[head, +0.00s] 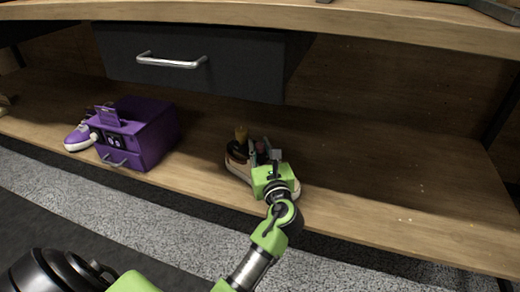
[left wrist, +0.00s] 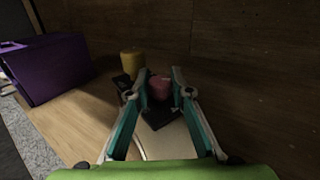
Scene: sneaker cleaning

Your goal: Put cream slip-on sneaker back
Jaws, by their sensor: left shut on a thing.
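The cream slip-on sneaker (head: 236,167) is on the wooden lower shelf in the head view, its middle hidden by my left gripper. My left gripper (head: 262,158) reaches over it from the front and is shut on it. In the left wrist view, the cream surface of the sneaker (left wrist: 172,141) shows between the two fingers (left wrist: 159,84). A dark patch and a small pink-red thing (left wrist: 160,88) also show between or just beyond the fingers. The exact contact points are hidden. My right gripper is in neither view.
A purple box (head: 153,135) stands to the left on the shelf, with a purple sneaker (head: 80,136) beside it. A small yellow cylinder (left wrist: 131,62) stands just behind the cream sneaker. A dark drawer (head: 200,65) hangs above. The shelf's right side is mostly clear.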

